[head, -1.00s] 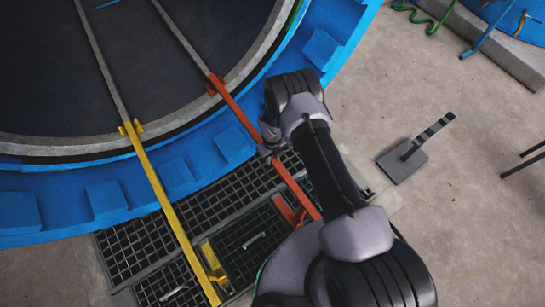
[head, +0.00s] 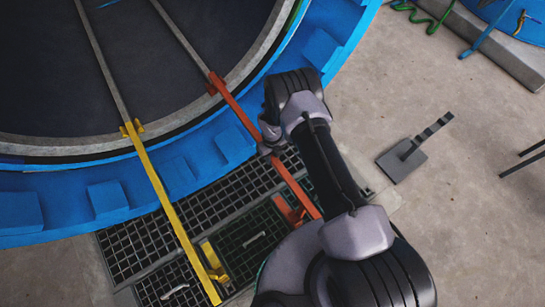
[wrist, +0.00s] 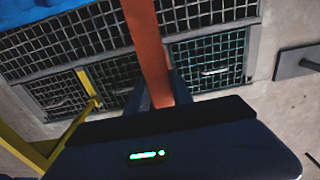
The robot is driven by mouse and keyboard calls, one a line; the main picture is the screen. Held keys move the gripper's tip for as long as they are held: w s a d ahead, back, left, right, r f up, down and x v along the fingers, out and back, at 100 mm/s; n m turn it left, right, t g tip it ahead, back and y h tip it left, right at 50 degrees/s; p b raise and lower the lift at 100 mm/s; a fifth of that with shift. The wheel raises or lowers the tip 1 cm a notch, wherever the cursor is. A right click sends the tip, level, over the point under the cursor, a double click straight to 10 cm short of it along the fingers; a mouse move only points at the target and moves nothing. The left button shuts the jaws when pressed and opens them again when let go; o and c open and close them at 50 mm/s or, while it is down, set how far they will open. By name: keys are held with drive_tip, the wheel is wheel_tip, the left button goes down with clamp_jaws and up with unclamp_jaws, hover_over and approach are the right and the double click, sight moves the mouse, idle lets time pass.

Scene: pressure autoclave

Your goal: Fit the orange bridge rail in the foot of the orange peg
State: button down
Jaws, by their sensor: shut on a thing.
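The orange bridge rail (head: 241,113) is a long flat bar. Its far end lies at an orange bracket on the grey rim of the round opening, and it runs over the blue ring toward the floor grating. My gripper (head: 268,150) is shut on the rail around mid-length. In the wrist view the rail (wrist: 149,45) passes between the dark fingers (wrist: 157,95). The orange peg (head: 287,210) stands on the grating, beside and left of the rail's near end. My arm is close by, and I cannot tell whether the two touch. The peg does not show clearly in the wrist view.
A yellow rail (head: 166,205) runs parallel on the left, its near end by a yellow peg (head: 209,253).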

drive_tip(key=shift+r+p, duration=0.35)
drive_tip(key=shift+r, duration=0.35)
drive_tip(key=shift+f+b, duration=0.3)
drive_tip(key=shift+b, duration=0.35)
drive_tip(key=shift+r, duration=0.1)
drive_tip(key=shift+b, duration=0.4)
drive_tip(key=shift+f, duration=1.2)
idle(1.3)
drive_tip(key=shift+r, duration=0.1)
idle(0.3)
